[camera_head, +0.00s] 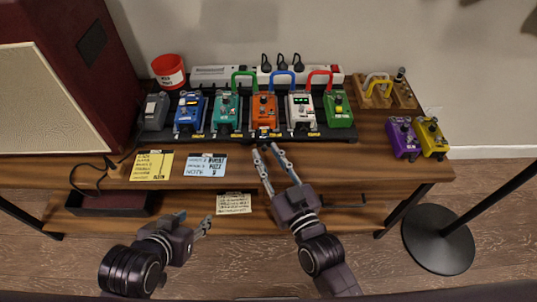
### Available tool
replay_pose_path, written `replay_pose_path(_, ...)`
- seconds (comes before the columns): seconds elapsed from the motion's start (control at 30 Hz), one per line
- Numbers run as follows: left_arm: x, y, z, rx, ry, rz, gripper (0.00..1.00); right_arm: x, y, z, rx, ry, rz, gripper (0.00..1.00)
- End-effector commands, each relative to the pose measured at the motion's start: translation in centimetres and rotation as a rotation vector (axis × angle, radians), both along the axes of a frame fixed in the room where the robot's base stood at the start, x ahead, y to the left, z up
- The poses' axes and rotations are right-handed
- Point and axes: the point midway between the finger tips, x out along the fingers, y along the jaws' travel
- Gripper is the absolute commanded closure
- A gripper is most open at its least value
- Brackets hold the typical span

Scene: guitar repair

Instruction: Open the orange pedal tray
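The orange pedal (265,111) stands in the middle of a black pedalboard (340,134) at the back of the wooden table. A small dark piece with a light mark shows at its front edge; I cannot tell if this is its tray, and no tray looks pulled out. My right gripper (267,150) is open, its fingertips just in front of the orange pedal's front edge, with nothing seen between them. My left gripper (196,220) is empty, low at the left in front of the table, its fingers looking apart.
Blue (189,113), teal (226,113), white (301,111) and green (338,110) pedals flank the orange one closely. Yellow (152,165) and blue (205,165) notes lie in front. Purple (403,138) and yellow (432,138) pedals stand right. A red-brown amplifier (50,90) fills the left.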

Motion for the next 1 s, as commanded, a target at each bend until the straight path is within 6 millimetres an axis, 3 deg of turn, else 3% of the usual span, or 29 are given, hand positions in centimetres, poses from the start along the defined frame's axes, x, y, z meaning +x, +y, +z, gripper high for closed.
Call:
replay_pose_path(0.37,0.0,0.0,0.0,0.0,-0.001,0.0,0.6,-0.5,-0.3,0.0,-0.001,0.0,-0.001,0.71)
replay_pose_path(0.8,0.0,0.0,0.0,0.0,-0.001,0.0,0.6,-8.3,-3.5,-0.1,-0.002,0.004,0.0,0.71)
replay_pose_path(1.0,0.0,0.0,0.0,0.0,-0.001,0.0,0.6,-10.5,-4.4,0.0,-0.001,0.001,-0.001,0.71)
